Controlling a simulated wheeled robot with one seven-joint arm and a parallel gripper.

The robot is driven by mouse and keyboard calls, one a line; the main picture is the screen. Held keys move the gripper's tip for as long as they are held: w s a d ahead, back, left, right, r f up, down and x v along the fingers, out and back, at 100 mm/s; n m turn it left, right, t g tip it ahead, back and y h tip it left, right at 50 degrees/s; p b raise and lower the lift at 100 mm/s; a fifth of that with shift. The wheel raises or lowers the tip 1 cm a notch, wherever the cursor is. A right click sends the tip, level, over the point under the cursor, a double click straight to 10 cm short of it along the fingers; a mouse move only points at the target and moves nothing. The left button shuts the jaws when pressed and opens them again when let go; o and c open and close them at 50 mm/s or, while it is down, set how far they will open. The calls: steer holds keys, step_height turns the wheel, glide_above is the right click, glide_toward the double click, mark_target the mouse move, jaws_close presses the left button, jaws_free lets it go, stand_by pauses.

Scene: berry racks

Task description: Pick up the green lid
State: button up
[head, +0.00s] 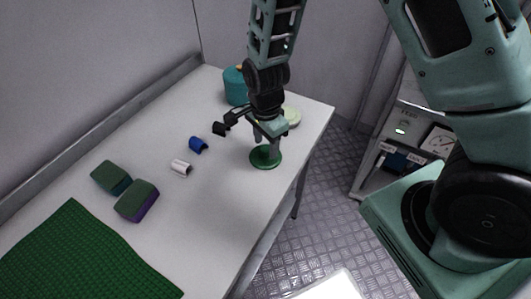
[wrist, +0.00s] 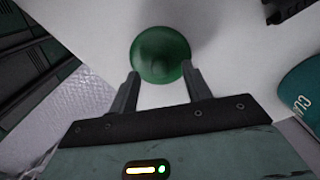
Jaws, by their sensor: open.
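The green lid (head: 266,157) is a round disc lying on the white table near its right edge. In the wrist view the green lid (wrist: 160,54) is just beyond my fingertips, centred between them, with a raised middle. My gripper (head: 266,141) is open and points down over the lid in the head view; in the wrist view its two fingers (wrist: 160,72) are spread with nothing between them, their tips near the lid's lower edge. I cannot tell whether a finger touches the lid.
A teal canister (head: 235,88) and a pale round item (head: 291,116) stand behind my gripper. A blue piece (head: 198,145), a white piece (head: 181,168), two sponges (head: 136,201) and a green mat (head: 75,255) lie to the left. A shelf (head: 407,130) stands right, across the floor.

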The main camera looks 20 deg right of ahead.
steer(key=shift+f, duration=0.8)
steer(key=shift+c, duration=0.2)
jaws_close()
